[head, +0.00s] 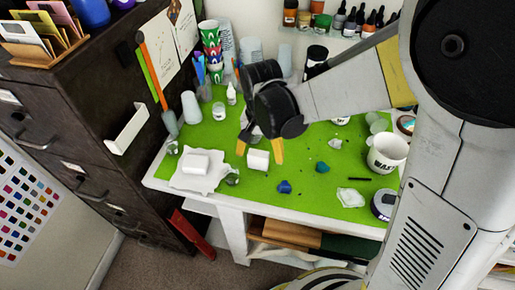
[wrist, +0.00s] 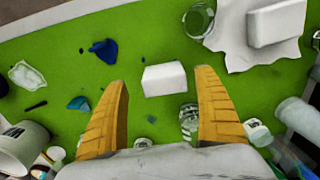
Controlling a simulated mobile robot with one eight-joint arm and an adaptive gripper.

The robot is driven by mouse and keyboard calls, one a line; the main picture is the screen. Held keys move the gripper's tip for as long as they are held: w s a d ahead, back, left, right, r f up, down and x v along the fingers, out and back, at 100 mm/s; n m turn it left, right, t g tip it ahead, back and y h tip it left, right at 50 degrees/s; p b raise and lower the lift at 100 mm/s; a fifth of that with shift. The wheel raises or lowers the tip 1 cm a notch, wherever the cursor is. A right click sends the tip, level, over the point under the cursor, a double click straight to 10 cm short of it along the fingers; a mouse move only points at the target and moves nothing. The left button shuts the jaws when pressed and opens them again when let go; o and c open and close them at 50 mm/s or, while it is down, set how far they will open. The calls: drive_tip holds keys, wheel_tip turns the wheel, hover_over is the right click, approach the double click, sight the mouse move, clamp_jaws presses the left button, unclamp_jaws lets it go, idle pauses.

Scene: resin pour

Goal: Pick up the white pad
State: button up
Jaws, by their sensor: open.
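A small white block-shaped pad (head: 258,160) lies on the green table mat. In the wrist view the pad (wrist: 163,79) shows between and a little beyond my two yellow fingertips, with nothing hiding it. A second, similar white block (head: 195,163) lies on a crumpled white sheet (head: 212,180) at the table's left corner; it also shows at the upper right of the wrist view (wrist: 276,23). My gripper (head: 259,149) is open and empty. Its fingers (wrist: 162,82) point down towards the first pad, one on each side of it in the picture; I cannot tell the exact height gap.
Clear glasses (wrist: 198,20) stand near the sheet. Dark blue (head: 284,187) and teal (head: 322,168) pieces lie right of the pad. A white mug (head: 387,153) stands at the right. Cups and bottles line the back. A dark cabinet (head: 75,120) borders the left. Green mat around the pad is mostly free.

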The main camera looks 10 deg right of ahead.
sight(258, 162)
drive_tip(key=f+b, duration=0.1)
drive_tip(key=f, duration=0.2)
drive_tip(key=f+b, duration=0.1)
drive_tip(key=f, duration=0.1)
drive_tip(key=shift+w+a+f+b, duration=0.2)
drive_tip(key=shift+w+f+b, duration=0.05)
drive_tip(key=shift+w+b, duration=0.15)
drive_tip(key=shift+r, duration=0.1)
drive_tip(key=c, duration=1)
